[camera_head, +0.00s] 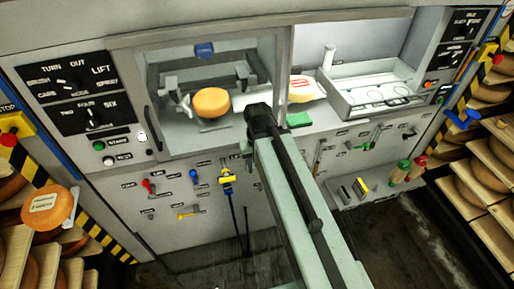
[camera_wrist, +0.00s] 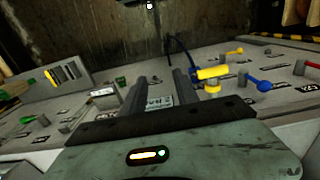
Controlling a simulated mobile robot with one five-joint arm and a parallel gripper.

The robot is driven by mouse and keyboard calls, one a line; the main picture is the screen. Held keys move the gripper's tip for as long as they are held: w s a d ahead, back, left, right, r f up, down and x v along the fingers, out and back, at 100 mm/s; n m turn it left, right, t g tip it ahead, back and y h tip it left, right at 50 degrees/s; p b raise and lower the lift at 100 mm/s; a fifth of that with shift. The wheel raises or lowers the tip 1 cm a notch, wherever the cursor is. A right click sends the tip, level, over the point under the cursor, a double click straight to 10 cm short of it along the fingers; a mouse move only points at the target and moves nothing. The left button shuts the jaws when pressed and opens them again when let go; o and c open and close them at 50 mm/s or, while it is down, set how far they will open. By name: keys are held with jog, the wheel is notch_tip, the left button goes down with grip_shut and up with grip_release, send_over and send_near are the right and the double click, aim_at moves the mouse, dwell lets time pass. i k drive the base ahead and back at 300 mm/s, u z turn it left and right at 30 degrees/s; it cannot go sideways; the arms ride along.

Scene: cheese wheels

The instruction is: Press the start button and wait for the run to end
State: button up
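The green start button (camera_head: 99,146) is on the left of the machine's front panel, beside a START label, with a paler button (camera_head: 108,160) below it. An orange cheese wheel (camera_head: 211,102) sits in the chamber behind the clear window. My arm reaches up the middle of the head view, far to the right of the button; my gripper's fingers cannot be made out there. In the wrist view my gripper (camera_wrist: 162,86) has its two dark fingers apart with nothing between them. The start button cannot be made out in the wrist view.
Labelled dials (camera_head: 92,88) are above the button. Red, blue and yellow handles (camera_head: 227,178) stick out from the lower panel. A cheese wheel with a label (camera_head: 50,208) stands at the left near shelves. More cheese shelves (camera_head: 480,180) are at the right.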

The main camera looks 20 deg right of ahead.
aim_at(98, 147)
jog(key=u, duration=1.2)
